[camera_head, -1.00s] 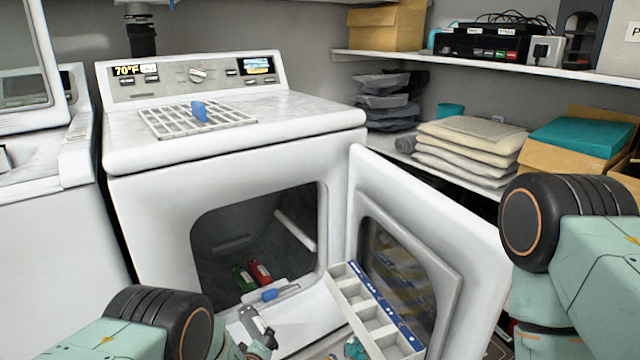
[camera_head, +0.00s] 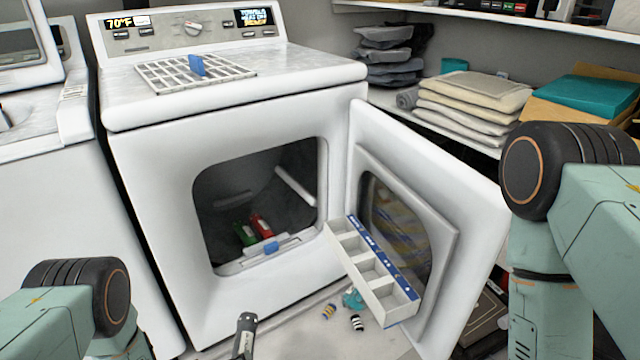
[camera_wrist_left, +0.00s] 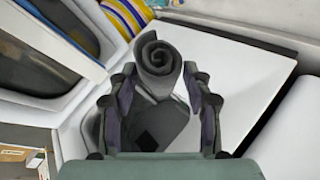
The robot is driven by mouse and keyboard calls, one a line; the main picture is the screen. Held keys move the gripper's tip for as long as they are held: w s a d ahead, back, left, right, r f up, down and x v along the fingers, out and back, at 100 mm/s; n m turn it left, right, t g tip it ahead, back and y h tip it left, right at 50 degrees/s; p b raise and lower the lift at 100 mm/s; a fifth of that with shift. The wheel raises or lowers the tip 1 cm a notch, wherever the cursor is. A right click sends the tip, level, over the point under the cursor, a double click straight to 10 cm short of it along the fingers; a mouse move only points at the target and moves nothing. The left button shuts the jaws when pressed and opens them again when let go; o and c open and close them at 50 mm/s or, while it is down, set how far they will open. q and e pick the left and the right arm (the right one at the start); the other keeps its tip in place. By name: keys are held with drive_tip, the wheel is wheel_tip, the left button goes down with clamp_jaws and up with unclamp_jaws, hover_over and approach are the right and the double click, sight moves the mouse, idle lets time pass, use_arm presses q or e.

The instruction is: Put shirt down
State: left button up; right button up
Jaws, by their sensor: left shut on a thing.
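The shirt is a grey rolled cloth (camera_wrist_left: 155,58), seen in the left wrist view with its spiral end showing. My left gripper (camera_wrist_left: 160,78) is shut on it, with one finger on each side of the roll. In the head view, only a small part of my left gripper (camera_head: 245,337) shows at the bottom edge, in front of the dryer; the shirt cannot be made out there. My right arm is at the right of the head view, and its gripper is out of the frame.
The dryer (camera_head: 225,125) stands with its door (camera_head: 470,190) open to the right. A white divided tray (camera_head: 345,240) is at the door. Small striped items (camera_head: 357,323) lie below it. Folded cloths (camera_head: 475,95) and grey cloths (camera_head: 383,55) fill the shelf at the right.

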use_arm(q)
drive_tip(key=s+a+r+m+g+h+p, duration=0.1)
drive_tip(key=s+r+m+h, duration=0.1)
drive_tip(key=s+r, duration=0.5)
drive_tip(key=s+a+r+m+g+h+p, duration=0.1)
drive_tip(key=s+r+m+g+p, duration=0.15)
drive_tip(key=r, duration=0.85)
drive_tip(key=w+d+r, duration=0.2)
drive_tip(key=r, duration=0.8)
drive_tip(key=w+d+r+p, duration=0.1)
drive_tip(key=w+d+r, duration=0.1)
drive_tip(key=r, duration=0.9)
drive_tip(key=shift+r+p, duration=0.2)
drive_tip(key=shift+p, duration=0.1)
drive_tip(key=shift+w+d, duration=0.1)
drive_tip(key=shift+d, duration=0.05)
